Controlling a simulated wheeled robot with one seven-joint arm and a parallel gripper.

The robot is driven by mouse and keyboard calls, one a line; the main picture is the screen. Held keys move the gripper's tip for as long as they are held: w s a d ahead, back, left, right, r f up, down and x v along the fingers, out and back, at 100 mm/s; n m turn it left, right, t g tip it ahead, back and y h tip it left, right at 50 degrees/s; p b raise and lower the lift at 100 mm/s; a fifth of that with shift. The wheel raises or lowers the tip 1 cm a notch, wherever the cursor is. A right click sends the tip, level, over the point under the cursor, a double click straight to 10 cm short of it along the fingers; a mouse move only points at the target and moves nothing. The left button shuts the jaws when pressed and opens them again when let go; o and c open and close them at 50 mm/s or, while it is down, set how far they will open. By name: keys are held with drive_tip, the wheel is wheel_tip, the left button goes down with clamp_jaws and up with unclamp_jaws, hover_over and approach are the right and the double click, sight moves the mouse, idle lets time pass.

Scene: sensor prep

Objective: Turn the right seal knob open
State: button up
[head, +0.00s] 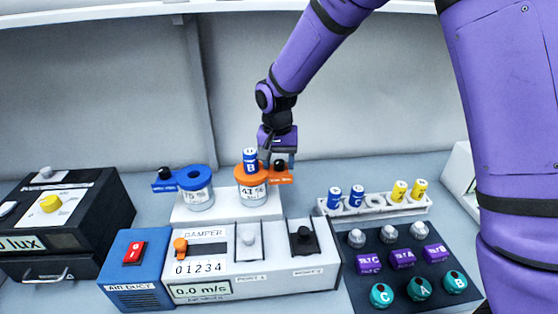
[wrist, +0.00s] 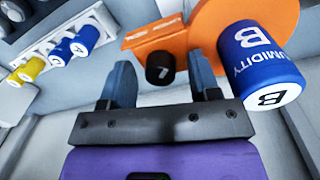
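The right jar (head: 252,195) has an orange lid (head: 247,170) with an orange side tab (head: 285,179). A small black knob on that tab (wrist: 160,68) shows in the wrist view, marked with a white line. My gripper (head: 279,163) is above the tab; in the wrist view its two fingers (wrist: 162,82) are spread with the knob between them in the picture. I see gaps on both sides of the knob and cannot tell how deep the fingers reach. A blue cylinder labelled HUMIDITY B (wrist: 262,65) stands in the orange lid, close to the right finger.
The left jar (head: 200,198) has a blue lid and black knob (head: 165,173). Both jars stand on a white block (head: 220,211) behind the damper panel (head: 250,262). A white rack (head: 378,208) of blue and yellow cylinders is to the right, behind a dark tray (head: 390,245).

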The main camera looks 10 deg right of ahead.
sight(280, 162)
wheel_tip(280, 162, up, 11)
drive_tip(key=shift+a, duration=0.25)
idle(0.4)
drive_tip(key=s+d+r+n+t, duration=0.1)
drive_tip(key=s+d+r+t, duration=0.2)
drive_tip(key=s+d+r, duration=1.1)
drive_tip(key=s+d+t, duration=0.1)
drive_tip(key=s+d, duration=0.3)
drive_tip(key=s, duration=0.3)
drive_tip(key=s+d+f+n+t, duration=0.1)
drive_tip(key=s+d, duration=0.4)
drive_tip(key=s, duration=0.3)
drive_tip(key=shift+d+f, duration=0.3)
